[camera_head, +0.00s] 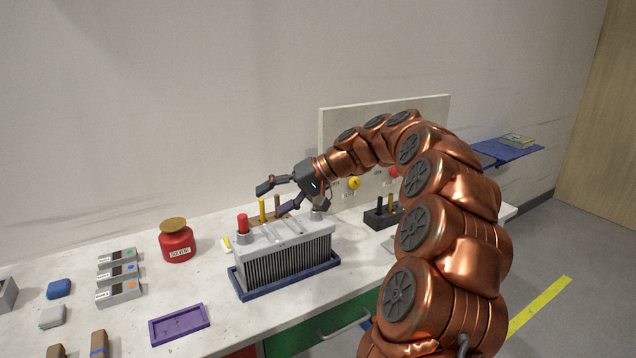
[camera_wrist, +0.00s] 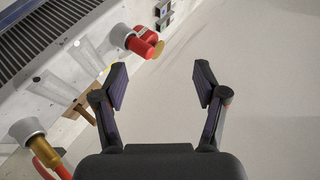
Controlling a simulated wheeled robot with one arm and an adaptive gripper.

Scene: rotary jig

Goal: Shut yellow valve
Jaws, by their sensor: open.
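The yellow valve (camera_head: 354,183) shows as a small round yellow knob on the pale upright panel (camera_head: 335,125) behind the bench. It is just right of my wrist, and its handle angle is too small to read. My gripper (camera_head: 277,196) is left of the valve, above the back of the finned grey block, with its fingers pointing left, away from the valve. In the wrist view my gripper (camera_wrist: 161,84) is spread open with nothing between the fingers. I cannot make out the yellow valve in the wrist view.
The finned block (camera_head: 285,255) with a red cap (camera_head: 242,222) sits in a blue tray below my gripper. A yellow upright tool (camera_head: 262,210) stands close under the fingers. A red solvent jar (camera_head: 177,242) is left; a black holder (camera_head: 382,217) is right. My arm hides part of the panel.

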